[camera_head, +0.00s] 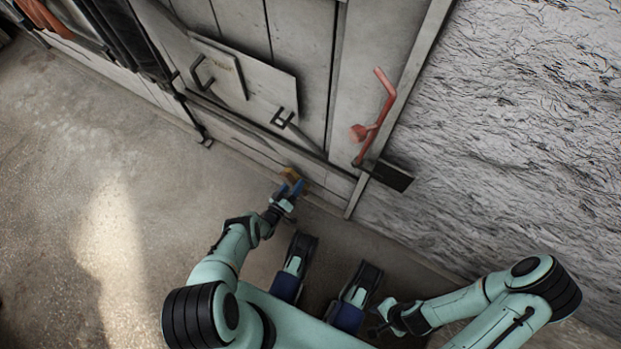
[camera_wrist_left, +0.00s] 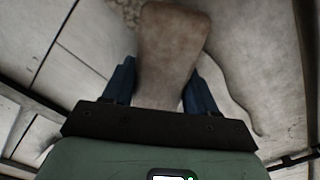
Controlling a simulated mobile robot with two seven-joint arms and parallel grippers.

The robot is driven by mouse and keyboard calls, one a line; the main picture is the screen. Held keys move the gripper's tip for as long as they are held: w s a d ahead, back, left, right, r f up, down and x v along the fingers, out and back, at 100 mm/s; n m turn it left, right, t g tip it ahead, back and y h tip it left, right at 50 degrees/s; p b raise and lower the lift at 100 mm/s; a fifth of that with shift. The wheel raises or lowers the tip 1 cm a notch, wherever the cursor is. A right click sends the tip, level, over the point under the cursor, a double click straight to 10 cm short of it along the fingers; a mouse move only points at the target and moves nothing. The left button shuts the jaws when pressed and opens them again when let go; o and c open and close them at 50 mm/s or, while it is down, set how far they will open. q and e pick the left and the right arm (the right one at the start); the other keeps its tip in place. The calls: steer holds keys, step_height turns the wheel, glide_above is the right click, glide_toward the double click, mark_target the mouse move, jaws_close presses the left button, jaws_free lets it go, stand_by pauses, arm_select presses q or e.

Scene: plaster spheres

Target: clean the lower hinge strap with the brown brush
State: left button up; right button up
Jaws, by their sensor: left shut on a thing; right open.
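A brown brush (camera_head: 290,175) is held in my left gripper (camera_head: 287,190), low in front of the grey plank door. In the left wrist view the brush (camera_wrist_left: 172,50) is a wide tan-brown block between the two blue fingers of the left gripper (camera_wrist_left: 160,92). I cannot tell whether its far end touches the door. A dark bar (camera_head: 300,138) crosses the lower door; I cannot tell whether it is the lower hinge strap. My right gripper (camera_head: 388,322) is low at the right, away from the door, open, with its fingers hard to make out.
A red lever (camera_head: 385,100) and a dark plate (camera_head: 393,175) stick out at the door's right edge. Dark handles (camera_head: 283,118) project from the door. A rough white wall (camera_head: 510,130) is at the right. Bare floor (camera_head: 110,190) lies open at the left.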

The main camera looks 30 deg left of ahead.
mark_target(304, 188)
arm_select(q)
steer(key=shift+s+d+f+b, duration=0.1)
steer(key=shift+d+f+b, duration=0.2)
steer(key=shift+d, duration=0.35)
steer(key=shift+s+d+f+b, duration=0.1)
steer(key=shift+d+f+b, duration=0.2)
steer(key=shift+d, duration=0.3)
steer(key=shift+s+d+f+b, duration=0.1)
steer(key=shift+d+f+b, duration=0.2)
steer(key=shift+d, duration=0.35)
steer(key=shift+w, duration=0.9)
stand_by(3.8)
steer(key=shift+a+r+p, duration=0.65)
steer(key=shift+r+p, duration=0.1)
steer(key=shift+r, duration=0.15)
steer(key=shift+a+r+p, duration=0.65)
steer(key=shift+r+p, duration=0.1)
steer(key=shift+r, duration=0.15)
steer(key=shift+w, duration=0.1)
steer(key=shift+f, duration=0.15)
